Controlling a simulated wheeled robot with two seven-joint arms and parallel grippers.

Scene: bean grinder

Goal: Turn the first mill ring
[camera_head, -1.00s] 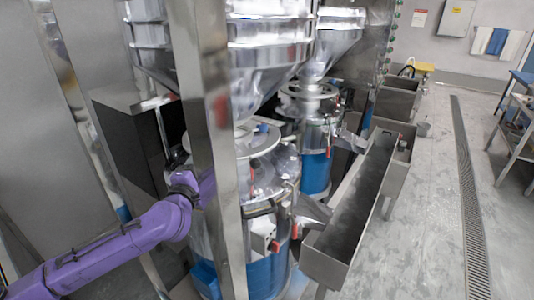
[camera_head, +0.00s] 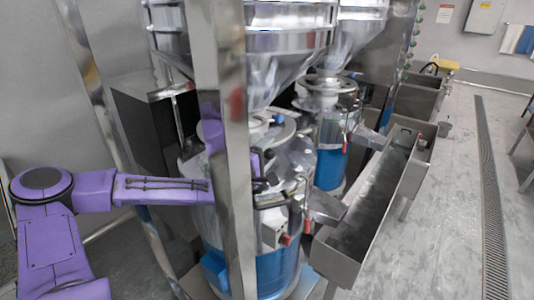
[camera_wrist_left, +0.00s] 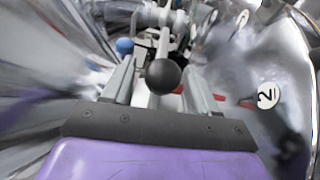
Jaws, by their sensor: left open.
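The nearest mill (camera_head: 277,270), a steel drum with a blue lower part, stands under a steel hopper (camera_head: 290,35). My left arm passes behind an upright steel post, and its gripper (camera_head: 266,185) is at the upper front of this mill, partly hidden. In the left wrist view my left gripper (camera_wrist_left: 160,68) is open, with its two grey fingers either side of a black ball knob (camera_wrist_left: 163,77). I cannot tell whether the fingers touch it. The ring itself is hard to make out. My right gripper is not in view.
The steel post (camera_head: 231,150) stands in front of the mill. A second mill (camera_head: 331,165) stands behind. A long steel trough (camera_head: 372,205) runs along the right side. Open floor lies right.

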